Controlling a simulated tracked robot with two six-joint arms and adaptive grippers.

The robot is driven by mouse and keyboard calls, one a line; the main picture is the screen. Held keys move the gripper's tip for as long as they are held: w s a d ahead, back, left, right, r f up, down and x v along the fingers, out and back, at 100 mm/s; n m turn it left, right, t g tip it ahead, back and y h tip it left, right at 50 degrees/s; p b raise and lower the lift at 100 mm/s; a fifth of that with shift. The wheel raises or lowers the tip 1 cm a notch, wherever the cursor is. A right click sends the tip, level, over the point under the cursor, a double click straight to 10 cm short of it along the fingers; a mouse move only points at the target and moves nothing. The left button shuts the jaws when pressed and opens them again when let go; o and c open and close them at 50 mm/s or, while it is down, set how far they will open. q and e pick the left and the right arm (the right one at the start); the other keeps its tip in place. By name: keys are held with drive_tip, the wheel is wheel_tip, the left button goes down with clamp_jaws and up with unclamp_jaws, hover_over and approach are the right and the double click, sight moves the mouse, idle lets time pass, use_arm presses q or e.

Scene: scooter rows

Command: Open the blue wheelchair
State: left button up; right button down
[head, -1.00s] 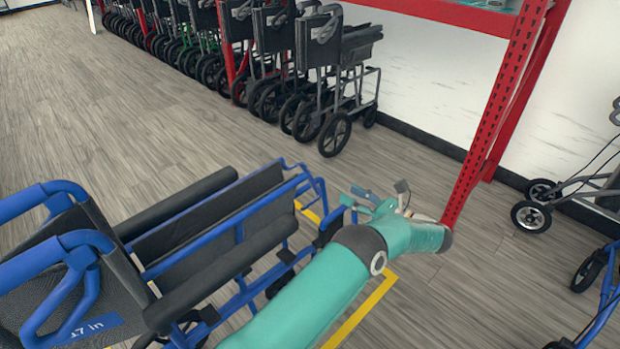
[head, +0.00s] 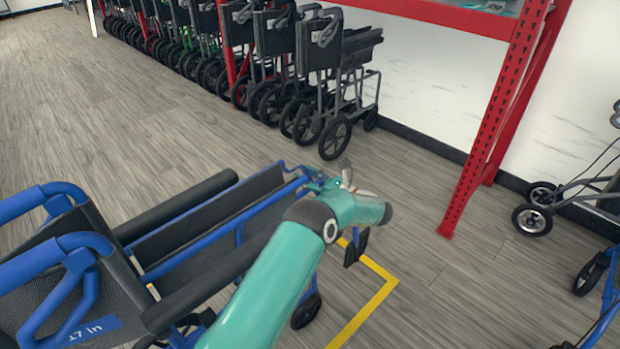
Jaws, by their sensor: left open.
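The blue wheelchair (head: 62,262) stands at the lower left, its two black armrests close together and its dark seat (head: 200,220) folded narrow between them. A blue label reading 17 in shows on its backrest. My left arm crosses over the wheelchair's near side. My left gripper (head: 338,180) is open at the front end of the blue frame, close to the upper front tube; I cannot tell whether it touches. The arm hides part of the near side frame and wheels. My right gripper is not in view.
Several folded wheelchairs (head: 325,85) stand in a row along the back wall under a red rack (head: 490,130). A grey walker (head: 570,195) and a blue-framed walker (head: 603,290) stand at the right. Yellow tape (head: 365,312) marks the floor. The middle floor is clear.

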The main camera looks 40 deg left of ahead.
use_arm(q)
clamp_jaws()
idle(0.3)
drive_tip(key=shift+a, duration=0.1)
drive_tip(key=shift+a+f, duration=0.1)
drive_tip(key=shift+a, duration=0.3)
drive_tip(key=a+f+h+b, duration=0.1)
drive_tip(key=a+f+h, duration=0.1)
drive_tip(key=a, duration=0.8)
drive_tip(key=shift+w+f+h+b, duration=0.4)
drive_tip(key=shift+f, duration=0.1)
drive_tip(key=shift+a, duration=0.1)
